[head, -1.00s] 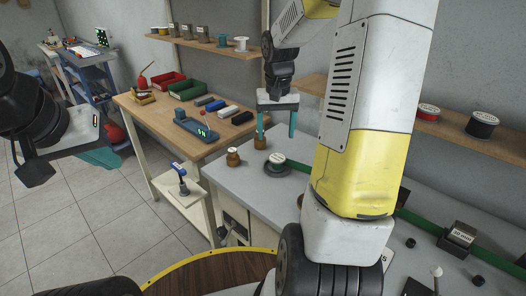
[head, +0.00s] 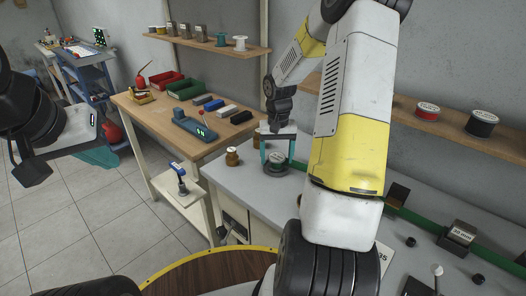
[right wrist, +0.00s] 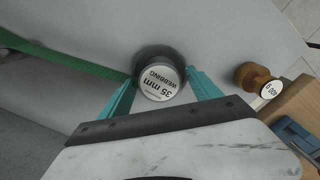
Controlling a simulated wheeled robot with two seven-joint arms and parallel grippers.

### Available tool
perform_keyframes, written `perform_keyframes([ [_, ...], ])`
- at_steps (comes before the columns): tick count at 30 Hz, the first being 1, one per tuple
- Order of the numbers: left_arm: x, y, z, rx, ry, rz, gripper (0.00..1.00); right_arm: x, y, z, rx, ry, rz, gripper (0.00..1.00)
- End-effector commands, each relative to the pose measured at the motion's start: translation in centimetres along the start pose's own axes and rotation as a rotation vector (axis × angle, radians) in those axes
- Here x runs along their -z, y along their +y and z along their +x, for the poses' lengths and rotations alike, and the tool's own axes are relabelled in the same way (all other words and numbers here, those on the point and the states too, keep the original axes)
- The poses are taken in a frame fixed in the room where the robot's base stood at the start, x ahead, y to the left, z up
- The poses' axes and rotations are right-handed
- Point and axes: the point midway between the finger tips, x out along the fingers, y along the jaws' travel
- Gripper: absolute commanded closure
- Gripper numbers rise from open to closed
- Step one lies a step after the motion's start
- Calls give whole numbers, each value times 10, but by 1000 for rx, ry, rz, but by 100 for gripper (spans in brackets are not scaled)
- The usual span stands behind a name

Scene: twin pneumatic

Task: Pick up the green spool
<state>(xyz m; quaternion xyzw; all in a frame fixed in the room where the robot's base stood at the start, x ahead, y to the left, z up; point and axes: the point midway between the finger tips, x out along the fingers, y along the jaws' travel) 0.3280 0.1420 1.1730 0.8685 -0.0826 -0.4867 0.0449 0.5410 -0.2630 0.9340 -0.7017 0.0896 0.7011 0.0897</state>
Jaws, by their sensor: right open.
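A dark round spool (head: 275,169) with a white-labelled top stands on the grey bench, with green webbing running off it. In the right wrist view the spool (right wrist: 160,82) reads "35 mm WEBBING". My right gripper (head: 278,158) is open, its teal fingers at either side of the spool; in the right wrist view the gripper (right wrist: 160,80) has a fingertip near each side of the label. Contact cannot be told. A small teal-green spool (head: 222,40) stands on the back wall shelf. My left gripper (head: 97,152) is at far left, over the floor, its jaws partly hidden.
A brass weight (head: 232,157) stands left of the spool; it also shows in the right wrist view (right wrist: 256,77). A black block (head: 457,238) and green webbing (head: 420,223) lie to the right. Red and black spools (head: 481,123) sit on the right shelf.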

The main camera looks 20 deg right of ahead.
Motion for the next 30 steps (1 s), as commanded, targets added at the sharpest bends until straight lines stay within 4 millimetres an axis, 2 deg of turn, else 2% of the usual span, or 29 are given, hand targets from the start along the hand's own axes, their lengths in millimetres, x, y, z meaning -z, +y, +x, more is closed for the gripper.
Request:
perform_keyframes([
  [4,0,0,0,0,0,0,100,0,0,0,0,0,0,27],
  [5,0,0,0,0,0,0,100,0,0,0,0,0,0,31],
  [12,0,0,0,0,0,0,100,0,0,0,0,-1,0,78],
  [14,0,0,0,0,0,0,100,0,0,0,0,-1,-1,90],
  [15,0,0,0,0,0,0,100,0,0,-1,0,0,-1,92],
  [23,0,0,0,0,0,0,100,0,0,-5,-1,1,-1,93],
  [26,0,0,0,0,0,0,100,1,0,-18,-1,4,0,93],
  [30,0,0,0,0,0,0,100,1,0,-47,-1,6,-1,93],
])
